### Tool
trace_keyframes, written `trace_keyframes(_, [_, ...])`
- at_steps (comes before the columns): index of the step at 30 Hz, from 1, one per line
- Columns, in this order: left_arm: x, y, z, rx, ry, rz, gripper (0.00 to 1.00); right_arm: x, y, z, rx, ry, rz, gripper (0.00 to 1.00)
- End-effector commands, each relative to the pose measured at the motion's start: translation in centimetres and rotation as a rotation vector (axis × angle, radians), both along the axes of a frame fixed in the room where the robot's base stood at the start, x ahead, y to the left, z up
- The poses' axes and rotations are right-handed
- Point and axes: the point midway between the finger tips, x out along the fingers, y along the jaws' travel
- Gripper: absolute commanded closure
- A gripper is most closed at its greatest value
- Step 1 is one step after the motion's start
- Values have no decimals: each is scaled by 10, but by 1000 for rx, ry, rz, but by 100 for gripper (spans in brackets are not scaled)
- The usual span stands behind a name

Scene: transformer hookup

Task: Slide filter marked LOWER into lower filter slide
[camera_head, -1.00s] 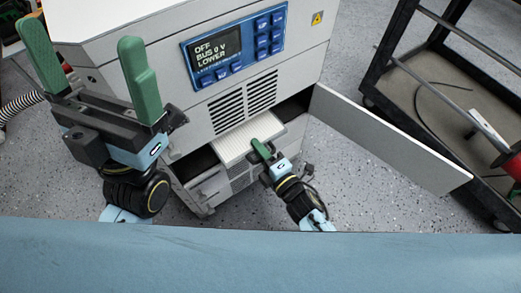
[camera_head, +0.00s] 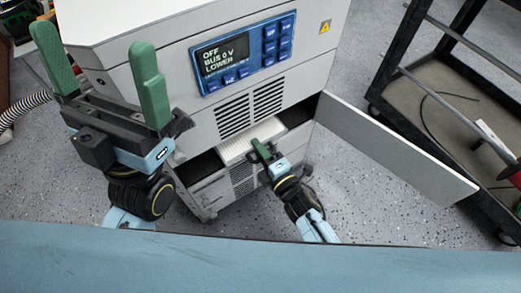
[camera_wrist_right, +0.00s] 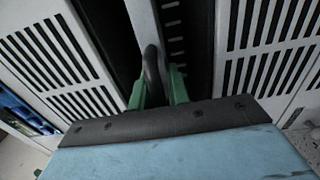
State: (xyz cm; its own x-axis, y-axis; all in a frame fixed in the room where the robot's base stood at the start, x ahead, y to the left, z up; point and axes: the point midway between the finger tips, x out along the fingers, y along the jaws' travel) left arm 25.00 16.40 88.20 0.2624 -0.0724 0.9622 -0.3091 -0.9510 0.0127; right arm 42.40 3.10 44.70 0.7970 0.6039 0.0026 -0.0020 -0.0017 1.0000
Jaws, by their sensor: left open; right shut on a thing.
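The filter is a white pleated panel (camera_head: 236,149) lying flat, partly inside the open slot below the vents on the front of the grey cabinet (camera_head: 215,110). Its near part sticks out of the slot; its marking is not readable. My right gripper (camera_head: 260,150) is shut on the filter's dark handle (camera_wrist_right: 153,72) at the near edge. In the right wrist view, the green fingers (camera_wrist_right: 157,88) close on this handle, with the filter's pale edge (camera_wrist_right: 143,22) running ahead into the dark opening. My left gripper (camera_head: 105,85) is open and empty, raised left of the cabinet.
The cabinet's blue display panel (camera_head: 240,55) reads OFF, BUS 0 V, LOWER. A white door (camera_head: 395,150) stands open to the right of the slot. A black cart (camera_head: 450,100) stands farther right. A ribbed hose (camera_head: 25,105) lies at far left.

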Motion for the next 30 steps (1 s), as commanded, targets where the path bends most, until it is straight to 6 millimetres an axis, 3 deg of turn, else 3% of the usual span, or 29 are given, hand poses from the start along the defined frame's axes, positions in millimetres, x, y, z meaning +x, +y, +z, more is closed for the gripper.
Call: trace_keyframes(30, [0,0,0,0,0,0,0,19,14,1,3,-2,0,100])
